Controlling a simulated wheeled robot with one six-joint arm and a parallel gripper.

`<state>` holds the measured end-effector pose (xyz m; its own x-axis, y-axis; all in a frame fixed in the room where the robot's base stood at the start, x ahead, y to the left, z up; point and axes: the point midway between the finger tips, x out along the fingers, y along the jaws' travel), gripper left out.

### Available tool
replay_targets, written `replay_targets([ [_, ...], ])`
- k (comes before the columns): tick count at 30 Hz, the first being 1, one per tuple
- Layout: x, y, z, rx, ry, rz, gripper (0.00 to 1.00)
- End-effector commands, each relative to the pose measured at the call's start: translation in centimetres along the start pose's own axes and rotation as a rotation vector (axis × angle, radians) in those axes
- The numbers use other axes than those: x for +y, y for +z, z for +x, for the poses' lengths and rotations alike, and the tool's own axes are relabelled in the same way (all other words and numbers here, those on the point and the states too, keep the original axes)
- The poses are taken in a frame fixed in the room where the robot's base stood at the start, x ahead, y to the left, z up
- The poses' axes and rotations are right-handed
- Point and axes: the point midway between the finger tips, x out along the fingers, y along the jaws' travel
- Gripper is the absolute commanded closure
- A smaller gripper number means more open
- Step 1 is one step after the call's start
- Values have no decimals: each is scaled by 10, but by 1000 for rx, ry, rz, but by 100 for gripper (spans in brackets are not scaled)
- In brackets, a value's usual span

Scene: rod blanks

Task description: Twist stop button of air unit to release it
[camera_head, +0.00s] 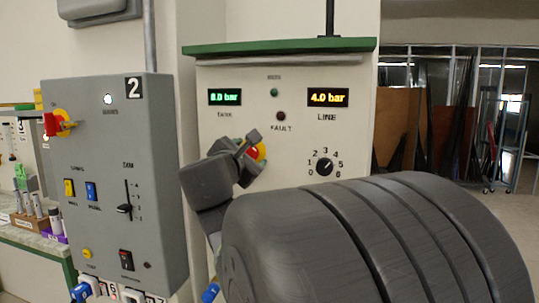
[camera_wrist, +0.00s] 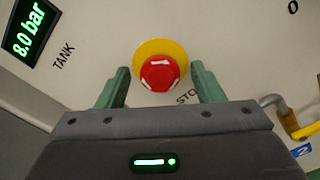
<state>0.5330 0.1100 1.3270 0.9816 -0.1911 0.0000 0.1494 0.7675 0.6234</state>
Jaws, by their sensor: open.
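The air unit (camera_head: 340,170) is a pale panel with a green top edge. Its stop button (camera_wrist: 160,74) is red with white marks on a round yellow collar (camera_wrist: 160,47). In the head view the button (camera_head: 252,153) is partly hidden by my gripper (camera_head: 247,146). In the wrist view my gripper (camera_wrist: 159,68) is open, with one green finger on each side of the button. Gaps show between both fingers and the red cap, so it is not gripped. Whether the fingertips touch the panel, I cannot tell.
The tank display (camera_head: 225,97) reads 8.0 bar and the line display (camera_head: 328,97) 4.0 bar. The fault lamp (camera_head: 281,116) looks dark. A black dial (camera_head: 324,167) sits right of my gripper. A grey control box (camera_head: 115,180) marked 2 stands left. A pipe with a yellow handle (camera_wrist: 306,131) is at lower right.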

Motion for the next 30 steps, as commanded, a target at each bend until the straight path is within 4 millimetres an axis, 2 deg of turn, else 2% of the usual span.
replay_targets([
  [1, 0, 0, 0, 0, 0, 0, 41],
  [6, 0, 0, 0, 0, 0, 0, 74],
  [8, 0, 0, 0, 0, 0, 0, 84],
  [20, -2, -4, 0, -1, 1, 83, 84],
  [30, -4, -6, 0, 0, 2, 336, 84],
])
